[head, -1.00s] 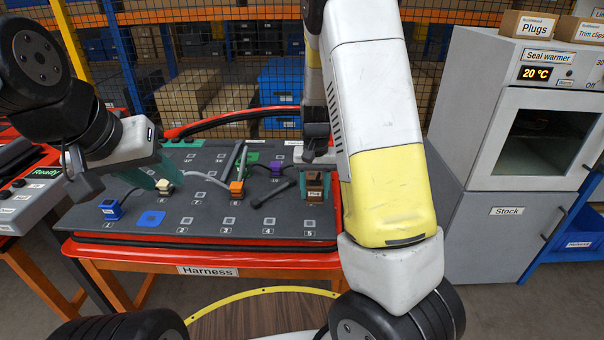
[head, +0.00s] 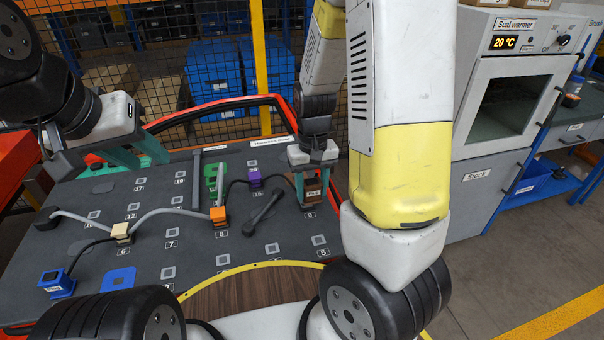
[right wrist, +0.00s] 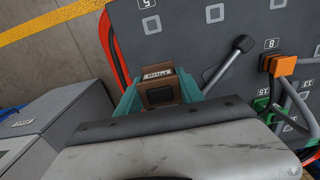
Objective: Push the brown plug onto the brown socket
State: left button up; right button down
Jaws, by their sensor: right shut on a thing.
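My right gripper (head: 313,180) is shut on the brown plug (right wrist: 160,95), with one teal finger on each side of it. In the head view the gripper points down at the board's right edge, by the spot marked 9. Brown blocks show between and below the fingers there. A brown part with a white label, seemingly the brown socket (right wrist: 157,73), shows just beyond the plug in the right wrist view. The plug and gripper hide most of it, and I cannot tell whether the plug is fully down. My left gripper (head: 138,155) is empty over the board's far left, its teal fingers apart.
The grey board (head: 190,245) holds a blue block (head: 57,284), a cream plug (head: 121,232), an orange plug (head: 218,216) and a purple one (head: 255,177), with cables between. A dark bar-shaped thing (head: 262,213) lies left of my right gripper. A seal warmer (head: 510,100) stands at right.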

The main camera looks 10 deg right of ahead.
jog(key=w+f, duration=0.1)
jog(key=w, duration=0.5)
jog(key=w+f, duration=0.1)
jog(key=w, duration=0.5)
jog(key=w+f, duration=0.2)
jog(key=w, duration=0.4)
jog(key=shift+f, duration=1)
jog(key=shift+f, duration=0.15)
jog(key=shift+f, duration=0.75)
jog(key=shift+a+f, duration=0.1)
dwell(0.4)
jog(key=c, duration=0.7)
grip_release()
jog(key=shift+o, duration=0.2)
